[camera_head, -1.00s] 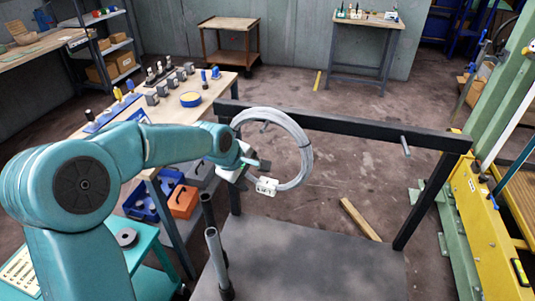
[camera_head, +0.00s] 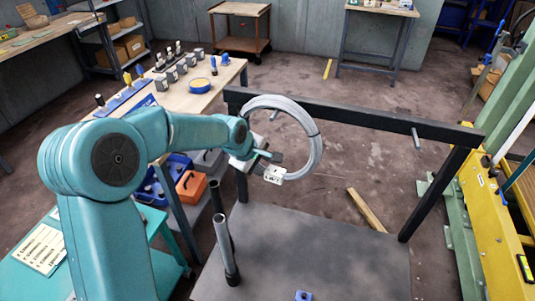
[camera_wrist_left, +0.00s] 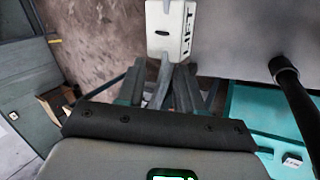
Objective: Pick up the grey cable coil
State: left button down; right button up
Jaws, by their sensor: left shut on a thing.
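The grey cable coil (camera_head: 315,152) is a ring with a white printed tag (camera_head: 274,174) at its lower side. It overlaps the left part of a black rail (camera_head: 350,115). A short peg (camera_head: 273,115) shows inside the ring; I cannot tell whether the coil rests on it. My left gripper (camera_head: 268,159) is shut on the coil's lower left side, near the tag. In the left wrist view the tag (camera_wrist_left: 171,28) and a piece of coil (camera_wrist_left: 163,88) show between the fingers (camera_wrist_left: 160,92). My right gripper is not in view.
A second peg (camera_head: 415,139) sticks out of the rail at right. A workbench (camera_head: 205,98) with small parts stands behind my arm. A yellow machine (camera_head: 500,220) is at right.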

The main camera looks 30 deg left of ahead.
pick_arm(q)
jog(key=shift+w+r, duration=0.1)
jog(key=shift+r, duration=0.05)
jog(key=shift+r, duration=0.25)
jog(key=shift+s+r+b, duration=0.2)
jog(key=shift+s+b, duration=0.1)
jog(key=shift+b, duration=0.1)
jog(key=s+r, duration=0.3)
jog(key=r, duration=1.1)
jog(key=shift+s+a, duration=0.15)
jog(key=shift+s, duration=0.05)
jog(key=shift+f, duration=0.1)
